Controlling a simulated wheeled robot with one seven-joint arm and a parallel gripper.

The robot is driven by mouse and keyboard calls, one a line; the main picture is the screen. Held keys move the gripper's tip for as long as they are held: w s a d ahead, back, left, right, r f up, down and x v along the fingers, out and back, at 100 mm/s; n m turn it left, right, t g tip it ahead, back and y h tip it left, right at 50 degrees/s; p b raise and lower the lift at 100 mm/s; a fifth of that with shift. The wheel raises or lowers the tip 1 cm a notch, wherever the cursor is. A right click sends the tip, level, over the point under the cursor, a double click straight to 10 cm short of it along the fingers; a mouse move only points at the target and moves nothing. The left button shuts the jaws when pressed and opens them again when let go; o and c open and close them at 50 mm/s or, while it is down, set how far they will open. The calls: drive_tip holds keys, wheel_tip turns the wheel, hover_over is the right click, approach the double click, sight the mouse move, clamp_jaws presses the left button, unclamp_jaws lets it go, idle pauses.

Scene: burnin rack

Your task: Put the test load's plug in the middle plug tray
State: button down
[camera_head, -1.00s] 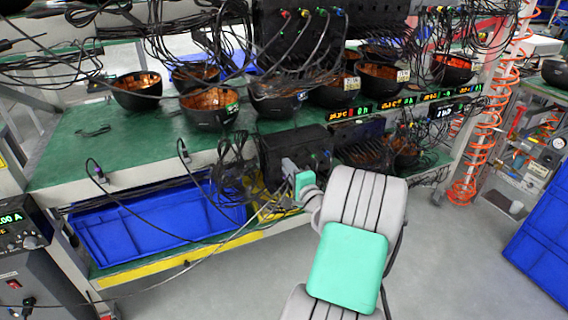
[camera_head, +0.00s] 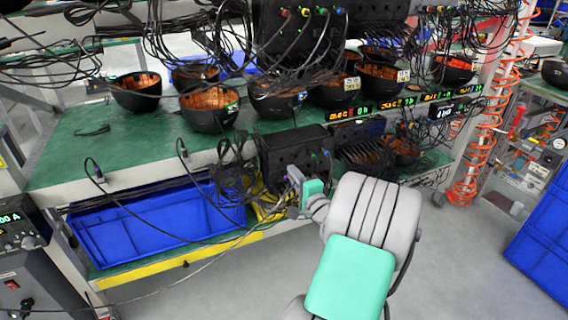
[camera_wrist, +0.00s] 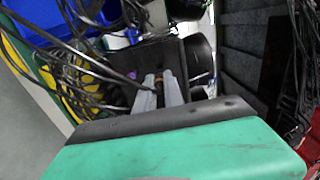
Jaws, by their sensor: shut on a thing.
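My gripper (camera_head: 293,177) is shut in front of the rack's lower level, close to a black socket box (camera_head: 283,151). In the wrist view my gripper (camera_wrist: 161,88) has its fingers close together around a small brownish thing, taken to be the plug, mostly hidden by them. A thin grey cable (camera_head: 215,254) runs from near the gripper to the lower left, towards a dark instrument with a green ampere display (camera_head: 12,218), which looks like the test load. I cannot tell which holder is the middle plug tray.
Black bowls with copper-coloured insides, such as one bowl (camera_head: 208,108), stand along the green shelf (camera_head: 75,155). A blue bin (camera_head: 150,222) lies below. Loose black cables hang around the socket box. An orange coiled hose (camera_head: 466,185) hangs at right. The front floor is clear.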

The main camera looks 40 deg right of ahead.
drive_tip(key=shift+s, duration=0.2)
idle(0.3)
drive_tip(key=s+a+f, duration=0.1)
drive_tip(key=a+f, duration=0.3)
drive_tip(key=f, duration=0.1)
drive_tip(key=w+a+r+n+y, duration=0.1)
drive_tip(key=a+r+n+y, duration=0.4)
drive_tip(key=a, duration=1.1)
drive_tip(key=w+a+r+n+y, duration=0.2)
drive_tip(key=a+r+y, duration=0.4)
drive_tip(key=a+r, duration=0.7)
wheel_tip(320, 180, up, 8)
drive_tip(key=w+a+p, duration=0.1)
drive_tip(key=w+p, duration=0.1)
drive_tip(key=p, duration=2)
drive_tip(key=shift+w+a+f+h, duration=0.2)
drive_tip(key=shift+w+a+h, duration=0.15)
drive_tip(key=shift+h, duration=0.05)
